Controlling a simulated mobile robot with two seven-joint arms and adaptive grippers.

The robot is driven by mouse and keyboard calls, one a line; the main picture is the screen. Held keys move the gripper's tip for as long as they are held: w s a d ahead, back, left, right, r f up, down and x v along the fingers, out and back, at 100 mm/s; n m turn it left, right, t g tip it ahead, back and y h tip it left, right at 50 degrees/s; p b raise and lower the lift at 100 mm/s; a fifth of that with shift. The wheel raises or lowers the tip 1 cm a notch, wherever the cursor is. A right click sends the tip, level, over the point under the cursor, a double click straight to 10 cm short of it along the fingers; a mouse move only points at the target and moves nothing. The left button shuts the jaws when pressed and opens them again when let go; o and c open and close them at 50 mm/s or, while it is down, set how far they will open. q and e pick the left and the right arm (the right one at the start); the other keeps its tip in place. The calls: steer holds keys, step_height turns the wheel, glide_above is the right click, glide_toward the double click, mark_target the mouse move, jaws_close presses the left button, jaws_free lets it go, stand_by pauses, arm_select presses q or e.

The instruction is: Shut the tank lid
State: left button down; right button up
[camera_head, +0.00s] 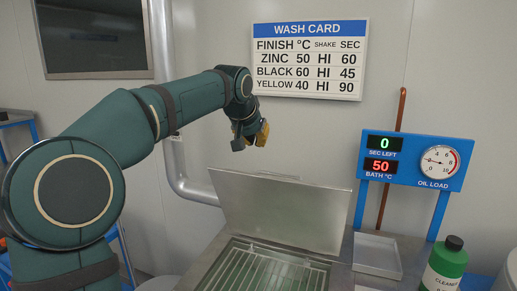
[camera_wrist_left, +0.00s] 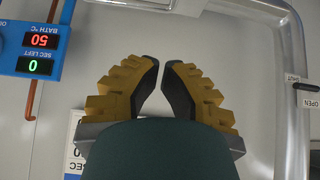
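The tank lid (camera_head: 280,212) is a flat grey metal panel, standing raised and leaning back at the rear of the tank. The tank (camera_head: 225,258) below is open, with a wire rack (camera_head: 265,270) inside. My left gripper (camera_head: 262,135) is in the air above the lid's upper edge, near the wall, apart from the lid. In the left wrist view its two yellow fingers with black pads (camera_wrist_left: 160,64) lean together, tips almost meeting, with nothing between them. My right gripper is in neither view.
A blue panel (camera_head: 450,160) reads 0 seconds left and 50 °C. A green cleaner bottle (camera_head: 445,265) and a shallow tray (camera_head: 377,255) stand right of the tank. A grey pipe (camera_head: 172,140) runs down the wall behind my left arm. A wash card (camera_head: 309,58) hangs above.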

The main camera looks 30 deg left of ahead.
mark_target(261, 172)
arm_select(q)
steer(key=b+x, duration=0.1)
steer(key=x, duration=0.8)
steer(key=shift+s, duration=0.1)
steer(key=shift+s+d+f, duration=0.1)
steer(key=shift+s+f, duration=0.15)
steer(key=shift+s, duration=0.1)
steer(key=shift+s+d+f+b, duration=0.15)
steer(key=shift+s+b, duration=0.1)
steer(key=shift+s, duration=0.25)
steer(key=shift+s+d+f+b, duration=0.15)
steer(key=shift+s+b, duration=0.1)
steer(key=shift+s, duration=0.25)
steer(key=shift+s+d+f+b, duration=0.15)
steer(key=shift+s+b, duration=0.1)
steer(key=shift+s, duration=0.2)
steer(key=shift+f, duration=0.1)
